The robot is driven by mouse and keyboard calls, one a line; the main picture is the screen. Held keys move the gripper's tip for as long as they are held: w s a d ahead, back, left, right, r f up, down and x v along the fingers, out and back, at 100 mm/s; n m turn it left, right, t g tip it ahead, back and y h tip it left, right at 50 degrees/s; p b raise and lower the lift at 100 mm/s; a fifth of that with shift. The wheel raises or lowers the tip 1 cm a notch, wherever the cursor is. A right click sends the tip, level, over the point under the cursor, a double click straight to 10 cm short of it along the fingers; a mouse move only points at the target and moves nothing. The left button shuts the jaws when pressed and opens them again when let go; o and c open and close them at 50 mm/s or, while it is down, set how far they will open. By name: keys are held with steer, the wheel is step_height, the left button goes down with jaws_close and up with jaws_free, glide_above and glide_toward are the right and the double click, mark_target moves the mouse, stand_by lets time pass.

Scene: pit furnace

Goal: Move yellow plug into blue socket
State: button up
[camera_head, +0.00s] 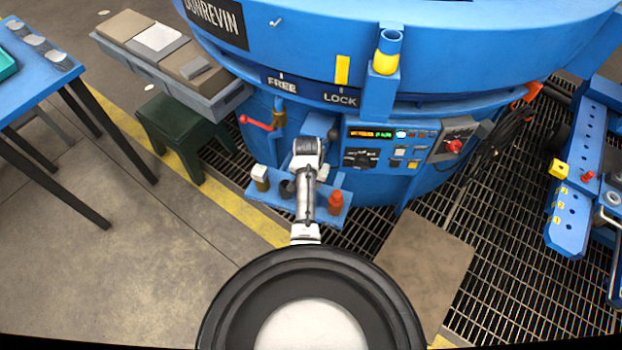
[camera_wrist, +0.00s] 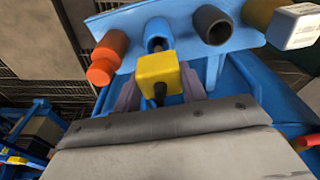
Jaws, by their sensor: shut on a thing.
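The yellow plug (camera_wrist: 158,70) is a small block with a dark stub, between the two grey fingers of my gripper (camera_wrist: 160,86), which is shut on it. The blue socket (camera_wrist: 158,34) is a short blue tube with a dark opening, on a blue shelf just beyond the plug in the wrist view. The plug overlaps the socket's near edge in the picture; I cannot tell whether they touch. In the head view my arm hides the gripper, the plug and the blue socket.
On the shelf (camera_head: 328,217) stand an orange-red cylinder (camera_wrist: 106,58), a black tube (camera_wrist: 213,25) and a white-capped one (camera_head: 261,176). A blue furnace with a control panel (camera_head: 392,147) rises behind. A red-handled valve (camera_head: 257,123) is left of my arm.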

steer(key=shift+f+b, duration=1.4)
steer(key=shift+f, duration=0.5)
steer(key=shift+r+p, duration=0.15)
steer(key=shift+p, duration=0.35)
steer(key=shift+f+b, duration=0.4)
steer(key=shift+f, duration=0.3)
steer(key=o, duration=0.7)
steer(key=r+p, duration=0.3)
steer(key=p, duration=0.1)
steer(key=r+p, duration=0.2)
steer(key=shift+s+a+r, duration=0.15)
steer(key=shift+s+r, duration=0.2)
steer(key=shift+s+a+r, duration=0.1)
steer(key=shift+s+r, duration=0.1)
steer(key=shift+r, duration=1.15)
steer(key=shift+s+a+r, duration=0.1)
steer(key=shift+s+r, duration=0.1)
steer(key=shift+r, duration=1.1)
